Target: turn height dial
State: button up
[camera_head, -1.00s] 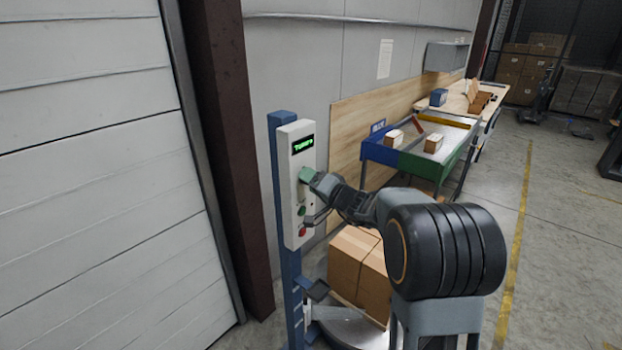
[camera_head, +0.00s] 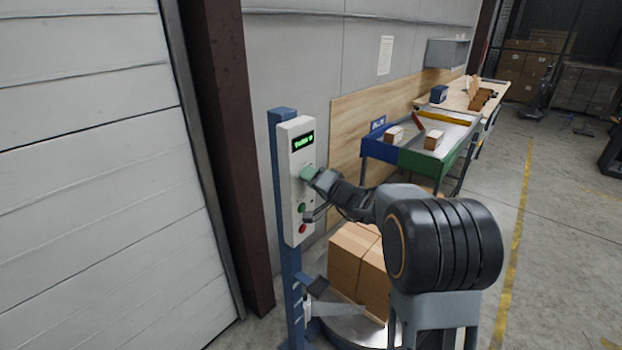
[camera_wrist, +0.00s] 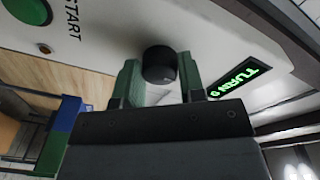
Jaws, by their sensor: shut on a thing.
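The height dial (camera_wrist: 159,64) is a round black knob on the pale control panel (camera_head: 291,215). In the wrist view it sits between the green fingertips of my gripper (camera_wrist: 158,82), which are shut on it. In the head view my gripper (camera_head: 309,174) is at the panel's front, below the display, and hides the dial. The wrist view is rolled, so the panel looks tilted.
A green START button (camera_wrist: 28,10) and a red button (camera_head: 302,229) are on the panel below the dial. Cartons (camera_head: 352,262) stand on a round turntable (camera_head: 350,328) below my arm. A blue and green bench (camera_head: 432,163) is behind. Open floor (camera_head: 565,230) lies at right.

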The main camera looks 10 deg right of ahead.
jog(key=shift+f+b, duration=0.1)
jog(key=shift+b, duration=0.25)
jog(key=shift+w+d+r+m+g+y+b, duration=0.1)
jog(key=shift+m+g+y+b, duration=0.25)
jog(key=shift+m, duration=3.35)
jog(key=shift+s+r+m+g+y+b, duration=0.15)
jog(key=shift+m+g, duration=0.3)
jog(key=shift+m, duration=3.25)
jog(key=shift+w+d+f+m+g+y+b, duration=0.15)
jog(key=shift+m+g+y+b, duration=0.2)
jog(key=shift+m, duration=3.35)
jog(key=shift+a+r, duration=0.1)
jog(key=o, duration=0.9)
